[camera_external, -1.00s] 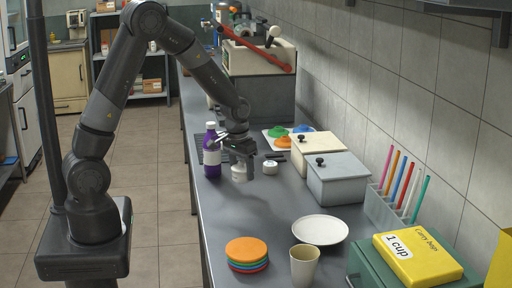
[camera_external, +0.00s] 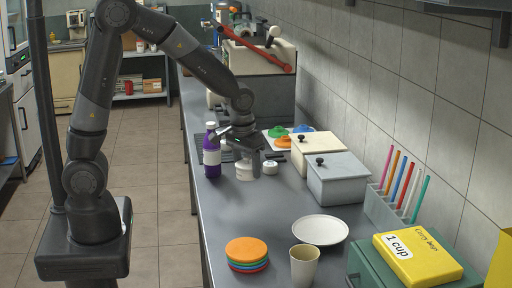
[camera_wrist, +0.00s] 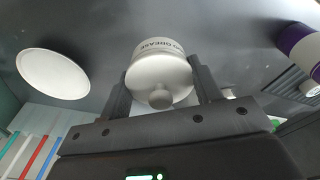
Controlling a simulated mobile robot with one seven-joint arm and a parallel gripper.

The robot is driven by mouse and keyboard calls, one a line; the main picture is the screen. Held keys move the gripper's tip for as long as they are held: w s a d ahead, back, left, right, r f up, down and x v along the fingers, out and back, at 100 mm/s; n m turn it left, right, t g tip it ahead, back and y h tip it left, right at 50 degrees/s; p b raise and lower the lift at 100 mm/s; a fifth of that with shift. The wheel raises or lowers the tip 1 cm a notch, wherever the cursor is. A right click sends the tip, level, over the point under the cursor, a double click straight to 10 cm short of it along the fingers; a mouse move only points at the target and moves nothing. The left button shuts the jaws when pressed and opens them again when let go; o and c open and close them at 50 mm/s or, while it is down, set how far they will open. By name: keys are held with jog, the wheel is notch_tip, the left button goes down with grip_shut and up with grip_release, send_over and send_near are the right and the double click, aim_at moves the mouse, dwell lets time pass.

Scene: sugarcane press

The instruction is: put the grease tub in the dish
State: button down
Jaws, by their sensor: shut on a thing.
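The grease tub (camera_external: 245,173) is a small white round tub with a lid knob, and its wrapped label reads "grease" in the wrist view (camera_wrist: 160,72). My gripper (camera_external: 250,163) is shut on it, with one finger on each side of the tub in the wrist view (camera_wrist: 160,85). I cannot tell whether the tub is clear of the counter. The dish (camera_external: 320,230) is a shallow white round plate, empty, nearer the camera and to the right of my gripper. It lies at the left in the wrist view (camera_wrist: 52,74).
A purple bottle (camera_external: 211,158) stands just left of my gripper, and a small white round container (camera_external: 270,167) just right. Grey (camera_external: 338,180) and cream lidded boxes line the wall. A cup (camera_external: 304,266) and stacked coloured discs (camera_external: 247,252) stand near the dish. The counter between is clear.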

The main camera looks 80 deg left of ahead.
jog(key=w+d+r+m, duration=0.1)
jog(key=w+d, duration=0.4)
jog(key=d, duration=0.9)
jog(key=w+d+r, duration=0.1)
jog(key=w+d, duration=0.3)
jog(key=d, duration=1)
send_over(321, 232)
jog(key=f, duration=0.7)
jog(key=shift+s+d, duration=0.2)
jog(key=shift+d, duration=0.1)
jog(key=shift+f, duration=2.1)
jog(key=shift+c, duration=2.2)
grip_release()
jog(key=shift+f, duration=0.1)
